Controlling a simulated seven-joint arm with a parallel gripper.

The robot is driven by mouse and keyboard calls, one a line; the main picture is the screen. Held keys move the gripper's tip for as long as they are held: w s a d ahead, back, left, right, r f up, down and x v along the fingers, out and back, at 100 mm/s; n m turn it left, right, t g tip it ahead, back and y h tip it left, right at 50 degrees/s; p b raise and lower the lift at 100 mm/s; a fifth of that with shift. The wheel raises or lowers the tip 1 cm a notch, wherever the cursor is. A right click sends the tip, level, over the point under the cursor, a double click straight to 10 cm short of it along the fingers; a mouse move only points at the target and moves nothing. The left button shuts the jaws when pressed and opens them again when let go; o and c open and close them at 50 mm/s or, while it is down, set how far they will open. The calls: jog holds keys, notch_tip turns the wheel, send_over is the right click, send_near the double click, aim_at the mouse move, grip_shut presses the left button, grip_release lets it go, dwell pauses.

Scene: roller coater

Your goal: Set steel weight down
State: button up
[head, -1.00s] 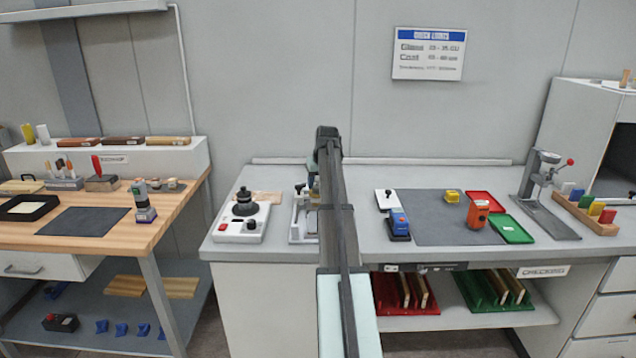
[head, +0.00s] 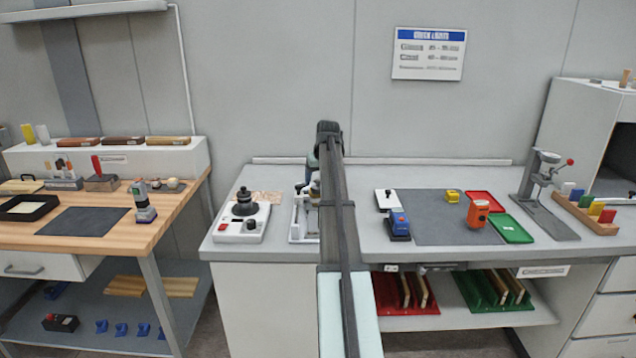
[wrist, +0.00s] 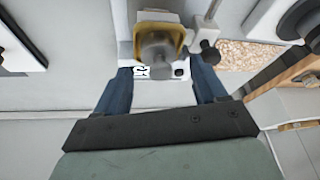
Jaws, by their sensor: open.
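A grey metal cylinder, which looks like the steel weight (wrist: 158,50), sits upright at a yellow cradle (wrist: 160,22) on a white-based device in the wrist view. The device (head: 303,222) stands on the middle bench in the head view, partly hidden behind my arm. My gripper (wrist: 165,75) is open, with one blue finger on each side below the cylinder in the picture. I see clear gaps between the fingers and the cylinder. In the head view my arm hides the fingertips.
A white unit with a black knob (head: 244,208) stands left of the device. A speckled plate (head: 267,197) lies behind it.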

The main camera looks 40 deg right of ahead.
jog(key=v, duration=1)
jog(key=shift+a, duration=0.1)
